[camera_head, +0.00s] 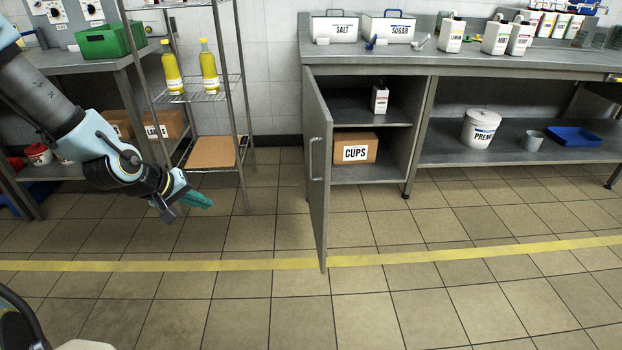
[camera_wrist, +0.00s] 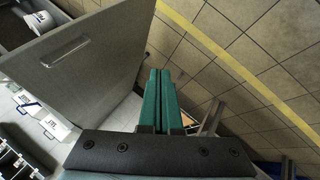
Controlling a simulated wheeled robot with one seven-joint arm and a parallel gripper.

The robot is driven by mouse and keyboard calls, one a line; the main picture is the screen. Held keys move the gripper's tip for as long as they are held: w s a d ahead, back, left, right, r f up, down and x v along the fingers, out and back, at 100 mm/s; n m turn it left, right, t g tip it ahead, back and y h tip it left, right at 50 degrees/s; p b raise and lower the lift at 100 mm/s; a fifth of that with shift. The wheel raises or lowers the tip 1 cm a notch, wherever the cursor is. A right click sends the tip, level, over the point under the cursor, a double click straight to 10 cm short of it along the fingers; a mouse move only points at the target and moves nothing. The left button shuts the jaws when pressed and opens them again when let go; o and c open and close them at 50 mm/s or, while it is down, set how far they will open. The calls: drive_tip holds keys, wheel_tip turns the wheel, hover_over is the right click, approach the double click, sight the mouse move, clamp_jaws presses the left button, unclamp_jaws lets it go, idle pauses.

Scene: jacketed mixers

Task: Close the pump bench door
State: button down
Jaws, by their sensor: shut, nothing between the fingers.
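The pump bench door (camera_head: 317,165) is a grey hinged panel with a bar handle (camera_head: 310,158). It stands open, swung out from the bench cabinet (camera_head: 372,80) toward me. Inside the cabinet are a cups box (camera_head: 355,148) and a small white carton (camera_head: 380,99). My gripper (camera_head: 197,200) has green fingers and is shut and empty. It hangs left of the door, apart from it, in front of the wire rack. In the wrist view the door (camera_wrist: 90,60) fills the upper left with its handle (camera_wrist: 65,52), and my shut fingers (camera_wrist: 160,100) point beside it.
A wire rack (camera_head: 243,100) with yellow bottles stands behind my gripper, left of the door. The bench top (camera_head: 460,61) holds salt and sugar bins and several jugs. The tiled floor (camera_head: 420,290) in front is clear, crossed by a yellow line (camera_head: 450,254).

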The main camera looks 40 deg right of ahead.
drive_tip(key=s+d+f+n+h+b, duration=0.15)
drive_tip(key=d+f+h+b, duration=0.3)
drive_tip(key=d, duration=0.65)
drive_tip(key=n+t+h+b, duration=0.1)
drive_tip(key=n+h+b, duration=0.3)
drive_tip(key=h+b, duration=0.15)
approach(324, 150)
drive_tip(key=w+d, duration=0.3)
drive_tip(key=w, duration=0.1)
drive_tip(key=shift+s+d+f+h, duration=0.2)
drive_tip(key=shift+s+d, duration=0.25)
drive_tip(key=shift+d, duration=0.05)
drive_tip(key=shift+s+d+f+h, duration=0.2)
drive_tip(key=shift+s+d, duration=0.6)
drive_tip(key=shift+d, duration=0.15)
